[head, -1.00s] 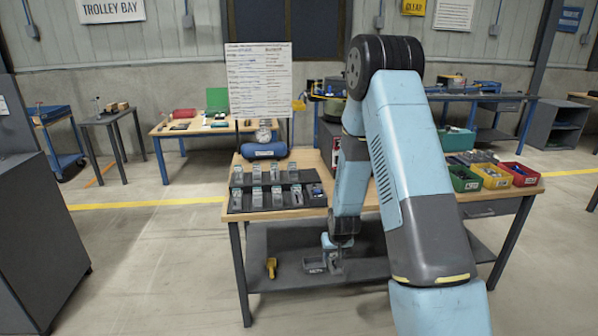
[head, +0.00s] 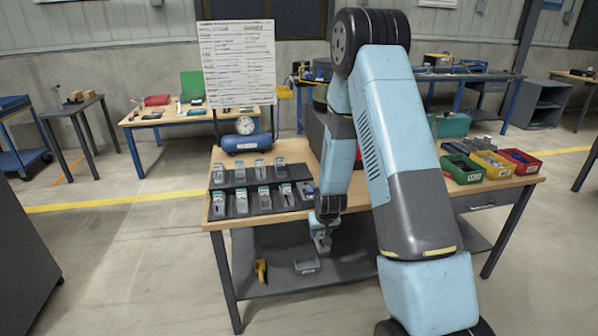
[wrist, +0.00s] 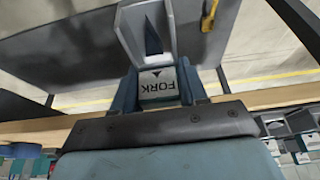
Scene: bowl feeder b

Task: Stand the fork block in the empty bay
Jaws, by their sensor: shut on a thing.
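My gripper (head: 321,224) is shut on the fork block (head: 322,243), in front of the bench and below its top, above the lower shelf. In the wrist view the fork block (wrist: 160,82) is grey, with a white label reading FORK upside down and a black arrow, between the two fingers (wrist: 158,96). A dark two-step rack (head: 230,217) stands at the left of the bench top with grey blocks in both rows. The right end of its back row (head: 300,173) looks bare; I cannot tell its exact bay outline.
The bench top's front edge (head: 270,221) lies above the held block. Green (head: 463,168), yellow (head: 492,162) and red (head: 520,161) bins stand at right. A blue gauge unit (head: 246,142) is behind the rack.

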